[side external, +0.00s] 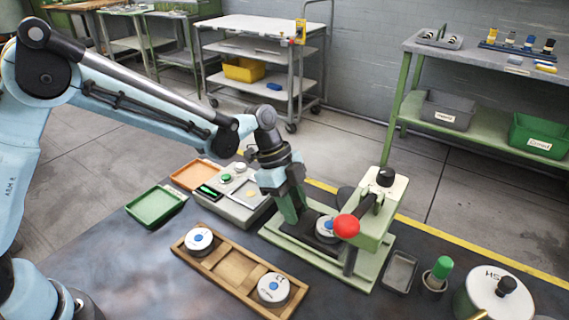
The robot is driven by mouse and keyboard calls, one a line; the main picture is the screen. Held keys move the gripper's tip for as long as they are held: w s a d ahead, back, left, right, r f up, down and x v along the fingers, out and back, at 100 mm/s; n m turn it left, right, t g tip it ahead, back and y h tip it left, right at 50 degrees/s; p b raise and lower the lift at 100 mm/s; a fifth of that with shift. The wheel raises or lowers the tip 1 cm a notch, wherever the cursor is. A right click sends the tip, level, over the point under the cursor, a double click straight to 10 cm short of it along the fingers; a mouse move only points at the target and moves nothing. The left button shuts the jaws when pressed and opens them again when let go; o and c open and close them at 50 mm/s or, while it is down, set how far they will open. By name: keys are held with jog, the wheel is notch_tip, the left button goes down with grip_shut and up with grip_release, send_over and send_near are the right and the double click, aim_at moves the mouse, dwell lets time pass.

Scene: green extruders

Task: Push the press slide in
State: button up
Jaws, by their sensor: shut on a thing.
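The press (379,215) is a pale green frame on a green base plate, with a black knob on top and a red ball on its lever. Its dark slide (305,232) sits low at the left of the frame, carrying a white round piece with a blue centre (325,229), partly hidden by the red ball. My gripper (290,215) points down at the slide's left end, its lower part at base level. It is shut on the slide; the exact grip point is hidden.
A wooden tray (236,262) in front holds two white round pieces. A grey box with buttons (228,208) and green and orange trays (156,206) stand left. A grey bin (399,271), a green-topped cup (437,275) and a lidded pot (494,295) stand right.

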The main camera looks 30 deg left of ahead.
aim_at(323, 222)
jog(key=shift+d+f, duration=0.15)
jog(key=shift+d, duration=3)
jog(key=o, duration=0.6)
jog(key=shift+d, duration=0.1)
jog(key=shift+c, duration=0.2)
jog(key=shift+o, duration=0.7)
jog(key=shift+r, duration=2.35)
jog(key=shift+a+r, duration=0.65)
jog(key=shift+a, duration=0.5)
jog(key=shift+a+r, duration=0.7)
jog(key=shift+a, duration=0.5)
jog(key=shift+a+r, duration=0.65)
jog(key=shift+a, duration=0.5)
